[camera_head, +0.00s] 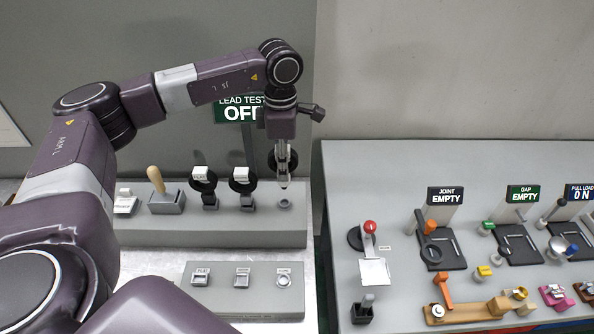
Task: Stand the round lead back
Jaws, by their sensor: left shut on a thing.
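My left gripper (284,182) points straight down at the right end of the upper grey console (180,232). It is shut on the round lead, whose body is mostly hidden between the fingers. A black ring (293,160) shows behind the fingers and seems to belong to this lead. A small round holder (285,204) is just below the fingertips; I cannot tell whether the lead touches it. Two other leads with black rings, the left one (204,182) and the middle one (242,182), stand upright on the console. My right gripper is not in view.
A lower panel (225,303) has three labelled sockets, including a round one (284,281). The LEAD TEST sign (241,112) reads OFF behind my arm. A wooden-handled lever (157,180) stands left. A grey table (390,200) with several fixtures is at right.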

